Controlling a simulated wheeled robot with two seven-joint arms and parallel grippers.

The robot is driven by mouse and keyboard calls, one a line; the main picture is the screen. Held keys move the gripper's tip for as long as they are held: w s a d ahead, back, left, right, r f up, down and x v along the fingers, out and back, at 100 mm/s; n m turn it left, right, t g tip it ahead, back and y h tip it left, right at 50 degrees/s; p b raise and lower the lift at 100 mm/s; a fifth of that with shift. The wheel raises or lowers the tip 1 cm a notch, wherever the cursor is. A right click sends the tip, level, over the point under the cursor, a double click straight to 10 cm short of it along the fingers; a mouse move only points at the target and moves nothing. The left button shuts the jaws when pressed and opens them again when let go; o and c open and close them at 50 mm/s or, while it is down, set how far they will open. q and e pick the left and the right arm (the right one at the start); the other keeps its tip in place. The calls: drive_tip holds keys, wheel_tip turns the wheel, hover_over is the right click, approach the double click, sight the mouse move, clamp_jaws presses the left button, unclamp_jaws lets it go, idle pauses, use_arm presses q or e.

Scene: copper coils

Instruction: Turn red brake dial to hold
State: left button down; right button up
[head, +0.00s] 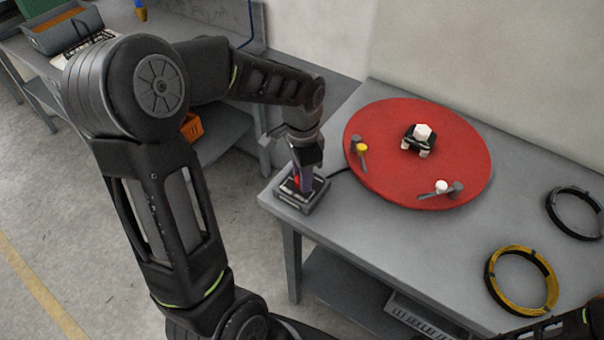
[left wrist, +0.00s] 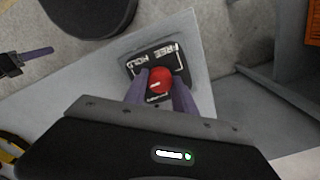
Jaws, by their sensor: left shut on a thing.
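The red brake dial (head: 296,181) sits on a dark control box at the table's near left corner. In the left wrist view the dial (left wrist: 160,79) lies between two purple fingers, with a pale mark on its face. Its dark plate (left wrist: 139,62) carries white lettering, upside down here, that seems to read HOLD at left and FREE at right. My left gripper (head: 303,183) points down from above and is shut on the dial. A dark gripper part with a purple finger, likely my right gripper (left wrist: 30,55), shows at the left wrist view's left edge; its opening is unclear.
A red round board (head: 400,185) behind the box holds a small black-and-white piece (head: 420,139) and two small handles. A yellow coil (head: 522,280) and a black coil (head: 575,213) lie at the right. Another workbench stands at the far left. The table front between box and yellow coil is clear.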

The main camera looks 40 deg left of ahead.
use_arm(q)
drive_tip(key=c, duration=1)
unclamp_jaws()
wheel_tip(320, 180, up, 8)
drive_tip(key=shift+f+b, duration=0.1)
drive_tip(key=shift+b, duration=0.3)
